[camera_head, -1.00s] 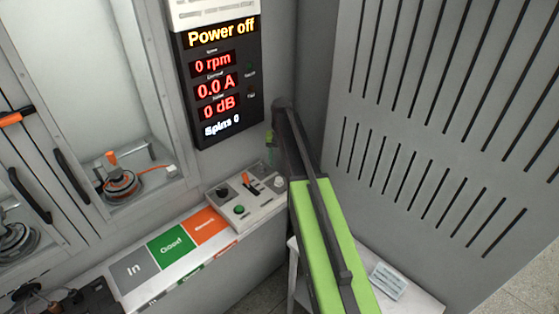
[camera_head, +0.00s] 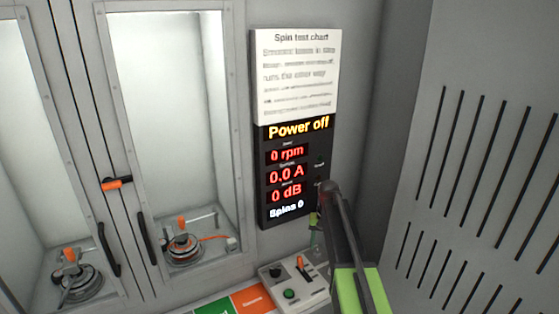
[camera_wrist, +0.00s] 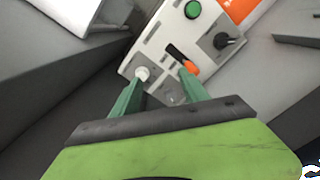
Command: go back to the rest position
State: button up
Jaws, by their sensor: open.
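My gripper (camera_wrist: 160,80) shows in the wrist view with its two green fingers apart and nothing between them. The fingers point at the control box (camera_wrist: 200,40), which has a green button, a black knob, an orange-tipped switch and a white knob. I cannot tell whether a fingertip touches the box. In the head view a small green part of my gripper (camera_head: 314,232) shows beside my dark arm link, above the right end of the control box (camera_head: 290,284). The arm hides part of the gripper there.
The display (camera_head: 287,175) reads "Power off", 0 rpm, below a spin test chart (camera_head: 296,75). Two windowed bays at left hold motors (camera_head: 183,248) (camera_head: 78,282). An orange-handled latch (camera_head: 117,184) lies between them. A slotted grey panel (camera_head: 480,170) stands at right.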

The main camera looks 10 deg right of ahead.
jog(key=s+a+n, duration=0.1)
jog(key=s+a, duration=0.2)
jog(key=s, duration=0.4)
jog(key=s+a+f+n, duration=0.1)
jog(key=s+a, duration=0.1)
jog(key=s, duration=0.6)
jog(key=s+a+n+b, duration=0.1)
jog(key=s+a, duration=0.2)
jog(key=s, duration=0.4)
jog(key=shift+s+a+f, duration=0.15)
jog(key=shift+s+a, duration=0.2)
jog(key=shift+s, duration=0.05)
